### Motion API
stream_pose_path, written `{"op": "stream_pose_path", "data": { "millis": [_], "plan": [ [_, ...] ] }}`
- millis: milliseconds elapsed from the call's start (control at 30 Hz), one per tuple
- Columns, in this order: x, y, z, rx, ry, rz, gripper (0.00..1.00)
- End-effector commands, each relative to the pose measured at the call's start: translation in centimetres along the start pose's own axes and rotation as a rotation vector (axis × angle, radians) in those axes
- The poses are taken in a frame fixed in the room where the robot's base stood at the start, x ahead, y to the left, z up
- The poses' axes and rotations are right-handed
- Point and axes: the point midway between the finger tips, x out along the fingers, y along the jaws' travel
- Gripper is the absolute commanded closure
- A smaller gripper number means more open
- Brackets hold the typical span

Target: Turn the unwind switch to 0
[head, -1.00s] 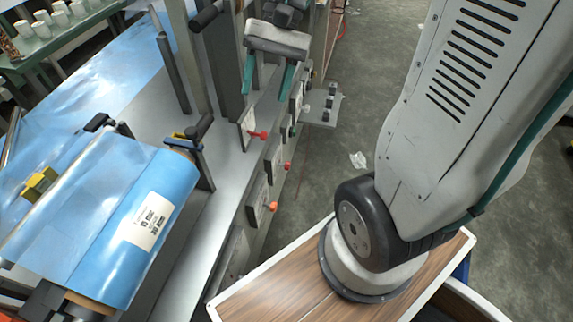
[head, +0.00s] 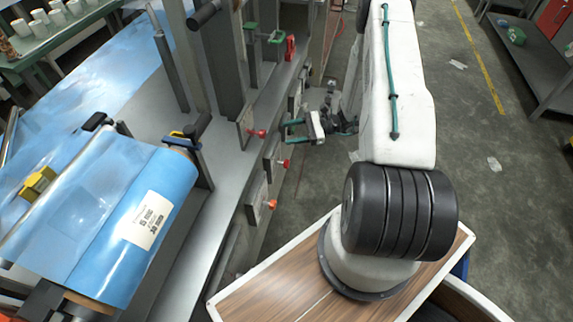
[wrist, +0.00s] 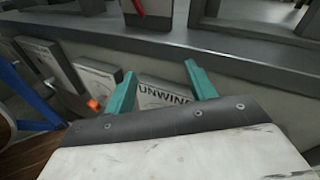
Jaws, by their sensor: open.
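The plate lettered UNWIND (wrist: 165,94) shows in the wrist view, between and beyond my fingers. Its lower part is hidden by my gripper, and I cannot see its knob or setting. My gripper (wrist: 160,70) is open and empty, with its two teal fingers spread on either side of the lettering. In the head view my gripper (head: 284,131) points left toward the machine's side, close to the row of switch plates. Red-orange knobs (head: 272,204) stick out from plates there. I cannot tell in that view which plate is the unwind one.
Another plate with an orange knob (wrist: 95,103) stands left of the UNWIND plate. The machine's metal ledge (wrist: 230,45) runs above the plates. A blue film roll (head: 125,225) lies at the left.

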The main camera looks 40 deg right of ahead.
Motion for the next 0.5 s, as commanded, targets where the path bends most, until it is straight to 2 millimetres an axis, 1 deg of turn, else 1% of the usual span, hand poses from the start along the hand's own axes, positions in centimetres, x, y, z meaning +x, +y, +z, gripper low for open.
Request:
{"op": "stream_pose_path", "data": {
  "millis": [33, 100, 200, 300, 333, 400, 500],
  "plan": [
    [-0.7, 1.2, -3.0, 0.049, -0.014, -0.068, 0.45],
    [-1.5, 2.4, -6.3, 0.099, -0.027, -0.155, 0.45],
    [-2.3, 4.2, -10.3, 0.16, -0.04, -0.264, 0.45],
    [-2.8, 5.9, -13.2, 0.205, -0.05, -0.346, 0.45],
    [-2.9, 6.3, -13.8, 0.215, -0.051, -0.364, 0.45],
    [-3.1, 7.0, -15.0, 0.233, -0.054, -0.399, 0.45],
    [-3.1, 7.5, -15.8, 0.246, -0.055, -0.424, 0.45]
  ]
}}
